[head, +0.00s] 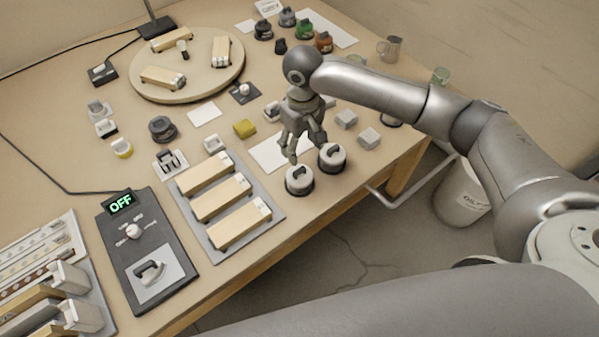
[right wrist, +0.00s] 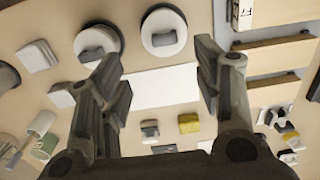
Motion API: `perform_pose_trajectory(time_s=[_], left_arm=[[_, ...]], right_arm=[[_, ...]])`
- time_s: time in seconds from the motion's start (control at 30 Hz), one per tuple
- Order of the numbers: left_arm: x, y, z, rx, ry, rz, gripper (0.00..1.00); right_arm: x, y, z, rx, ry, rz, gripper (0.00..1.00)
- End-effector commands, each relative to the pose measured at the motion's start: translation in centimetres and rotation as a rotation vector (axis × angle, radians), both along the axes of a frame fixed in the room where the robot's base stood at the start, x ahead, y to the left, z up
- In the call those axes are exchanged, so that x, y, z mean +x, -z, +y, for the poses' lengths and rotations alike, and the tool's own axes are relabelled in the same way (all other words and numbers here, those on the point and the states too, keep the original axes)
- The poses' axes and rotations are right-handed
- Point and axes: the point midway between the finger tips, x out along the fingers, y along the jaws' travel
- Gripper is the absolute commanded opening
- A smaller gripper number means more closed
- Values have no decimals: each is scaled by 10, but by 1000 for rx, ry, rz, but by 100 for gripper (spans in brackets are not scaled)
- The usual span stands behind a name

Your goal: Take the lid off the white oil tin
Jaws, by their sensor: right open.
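A white round bin (head: 462,195) with lettering that starts "OIL" stands on the floor right of the bench. My right arm hides part of it, and its top is not clearly seen. Two white round pots with dark bases and grey raised handles, a left one (head: 299,180) and a right one (head: 332,157), stand near the bench's front edge. I cannot tell if either is the oil tin. They also show in the right wrist view (right wrist: 163,32). My right gripper (head: 304,148) points down just behind these pots, open and empty, apart from both. My left gripper is out of view.
A white sheet (head: 272,151) lies under my right gripper. A grey tray (head: 218,250) with wooden-topped blocks and a dark OFF panel (head: 147,275) lie to the left. Small white blocks (head: 369,138) stand right of the pots.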

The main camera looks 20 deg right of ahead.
Motion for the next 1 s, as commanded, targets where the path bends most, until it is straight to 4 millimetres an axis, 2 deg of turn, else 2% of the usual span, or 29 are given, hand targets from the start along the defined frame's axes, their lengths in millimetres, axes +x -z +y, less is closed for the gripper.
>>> perform_pose_trajectory(time_s=[0.2, 0.43, 0.7, 1.0], left_arm=[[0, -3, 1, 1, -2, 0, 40], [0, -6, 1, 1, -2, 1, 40], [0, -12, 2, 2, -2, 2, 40], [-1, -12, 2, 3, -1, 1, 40]], right_arm=[[-1, 35, 1, 0, -1, 2, 59], [-1, 52, 3, 0, -3, 2, 59], [0, 91, 7, 0, -4, 1, 59], [0, 97, 7, 1, -4, -2, 59]])
